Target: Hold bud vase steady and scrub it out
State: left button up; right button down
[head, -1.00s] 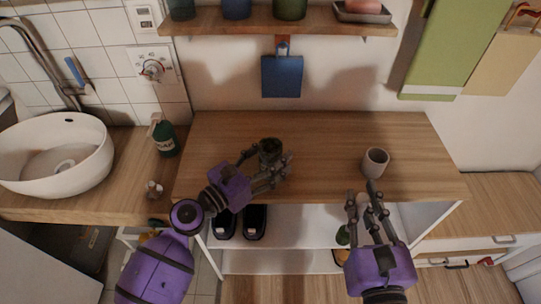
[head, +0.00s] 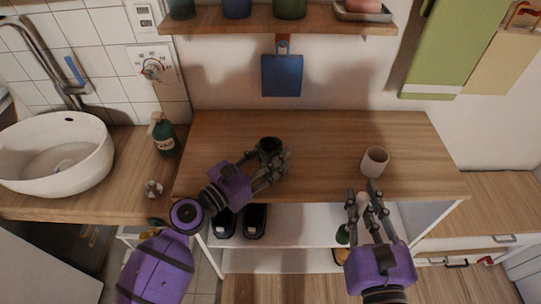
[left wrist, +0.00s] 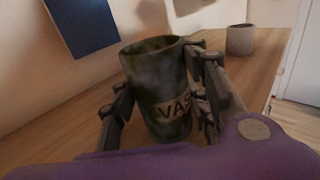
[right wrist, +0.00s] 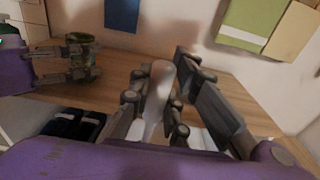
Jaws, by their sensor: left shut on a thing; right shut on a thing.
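The dark green bud vase (head: 270,146) stands near the middle of the wooden table top; the left wrist view shows it (left wrist: 160,85) with a pale label reading "VAS". My left gripper (head: 269,168) is shut around the vase, with fingers on both sides. It looks roughly upright with its mouth open upward; whether its base touches the table is hidden. My right gripper (head: 368,203) is in front of the table's front edge, apart from the vase. It is shut on a pale, slender, round-ended object (right wrist: 158,97), which I cannot clearly identify.
A pale cup (head: 375,161) stands on the table just beyond my right gripper. A green bottle (head: 163,135) and a white basin (head: 55,155) are at the left. A shelf (head: 280,25) and a hanging blue board (head: 282,76) are behind.

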jog(key=shift+w+r, duration=0.1)
jog(key=w+a+r+m+h, duration=0.1)
jog(key=w+a+r, duration=0.2)
jog(key=w+r, duration=0.25)
jog(key=w+a+r+h, duration=0.1)
jog(key=w+a+r, duration=0.3)
jog(key=w, duration=0.3)
jog(key=w+a+r+n+y, duration=0.1)
jog(key=w+a+r, duration=0.3)
jog(key=a+r, duration=0.5)
jog(key=shift+a+r+y, duration=0.4)
jog(key=shift+a+y, duration=0.1)
jog(key=shift+f, duration=0.1)
notch_tip(320, 180, down, 11)
dwell(0.3)
jog(key=shift+s, duration=0.15)
